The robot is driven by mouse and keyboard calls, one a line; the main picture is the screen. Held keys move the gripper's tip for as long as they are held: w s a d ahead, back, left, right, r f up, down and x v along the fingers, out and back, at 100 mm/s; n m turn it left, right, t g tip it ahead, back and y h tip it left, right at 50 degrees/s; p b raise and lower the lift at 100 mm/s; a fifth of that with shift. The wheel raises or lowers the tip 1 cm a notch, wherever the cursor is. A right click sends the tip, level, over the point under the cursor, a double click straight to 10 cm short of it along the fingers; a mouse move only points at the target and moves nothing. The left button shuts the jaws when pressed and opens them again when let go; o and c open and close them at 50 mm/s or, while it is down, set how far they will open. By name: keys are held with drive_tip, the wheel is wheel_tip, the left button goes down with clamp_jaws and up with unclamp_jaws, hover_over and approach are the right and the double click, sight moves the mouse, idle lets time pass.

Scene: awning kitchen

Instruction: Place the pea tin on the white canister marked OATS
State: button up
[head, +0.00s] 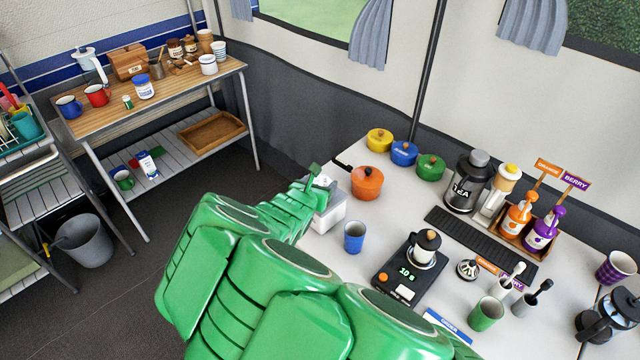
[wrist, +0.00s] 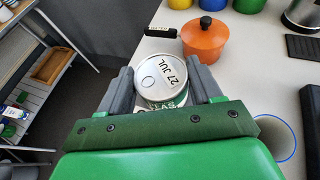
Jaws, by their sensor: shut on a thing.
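My gripper (wrist: 160,82) is shut on a tin (wrist: 160,72) with a silver lid stamped 27 JUL and a strip of green label; the label's wording is not clearly readable. In the head view my gripper (head: 314,186) is at the table's left edge, mostly hidden by my green arm. A white, box-like container (head: 328,217) shows just below my gripper there. I cannot read any OATS mark on it, and cannot tell whether the tin touches it.
An orange pot (head: 368,183) stands close behind my gripper, with a dark handle towards it. A blue cup (head: 354,237) stands to the right, before a black scale (head: 407,285). Yellow, blue and green pots line the back. Floor lies left of the table.

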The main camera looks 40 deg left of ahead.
sight(322, 182)
drive_tip(key=o, duration=1.2)
drive_tip(key=shift+f, duration=0.1)
drive_tip(key=shift+c, duration=0.2)
drive_tip(key=shift+v, duration=2.1)
